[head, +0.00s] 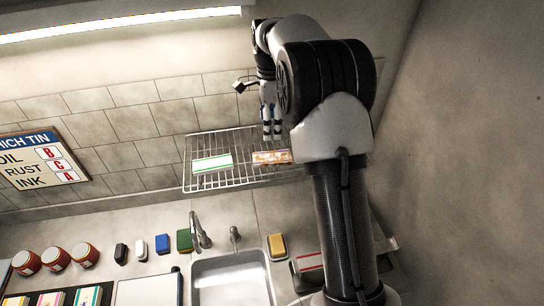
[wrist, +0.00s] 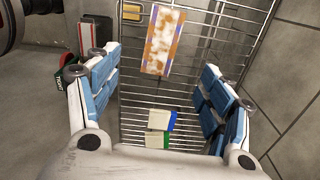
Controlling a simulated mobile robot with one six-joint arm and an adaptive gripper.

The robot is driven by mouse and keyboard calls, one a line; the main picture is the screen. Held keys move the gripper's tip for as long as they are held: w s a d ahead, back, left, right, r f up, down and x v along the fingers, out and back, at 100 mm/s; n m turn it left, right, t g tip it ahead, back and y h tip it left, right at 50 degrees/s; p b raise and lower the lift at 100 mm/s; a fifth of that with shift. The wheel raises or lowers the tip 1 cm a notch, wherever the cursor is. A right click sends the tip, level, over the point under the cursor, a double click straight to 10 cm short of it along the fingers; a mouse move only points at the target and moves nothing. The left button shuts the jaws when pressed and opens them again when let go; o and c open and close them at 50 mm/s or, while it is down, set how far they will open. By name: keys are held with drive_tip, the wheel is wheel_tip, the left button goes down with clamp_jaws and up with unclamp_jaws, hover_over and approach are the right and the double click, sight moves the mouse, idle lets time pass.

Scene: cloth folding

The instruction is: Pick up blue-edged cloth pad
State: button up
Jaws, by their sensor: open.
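In the wrist view the blue-edged cloth pad (wrist: 160,120) is pale with a blue right end. It appears small, low in the middle, between the fingers in the picture. A pad with a green edge (wrist: 157,140) appears just below it. In the head view I cannot make out the blue-edged pad. My gripper (head: 271,132) hangs above the wire rack with its fingers down. In the wrist view my gripper (wrist: 155,68) is open, its blue-padded fingers wide apart, and nothing is between them.
The wire rack (head: 225,183) bears a green-striped white pad (head: 212,163) and an orange-patterned pad (head: 272,157). The tiled wall (head: 125,122) stands close behind. Below are a sink (head: 230,280), a tap (head: 199,228) and a yellow sponge (head: 277,245).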

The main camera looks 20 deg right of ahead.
drive_tip(key=p, duration=0.1)
hover_over(270, 157)
wheel_tip(270, 157, down, 9)
drive_tip(key=shift+s+r, duration=0.1)
drive_tip(key=shift+r, duration=0.1)
drive_tip(key=f, duration=0.2)
drive_tip(key=f+p, duration=0.1)
drive_tip(key=f, duration=0.1)
drive_tip(key=shift+w+f, duration=0.2)
drive_tip(key=shift+f, duration=0.1)
drive_tip(key=c, duration=1.1)
drive_tip(key=shift+c, duration=0.2)
drive_tip(key=shift+r, duration=0.1)
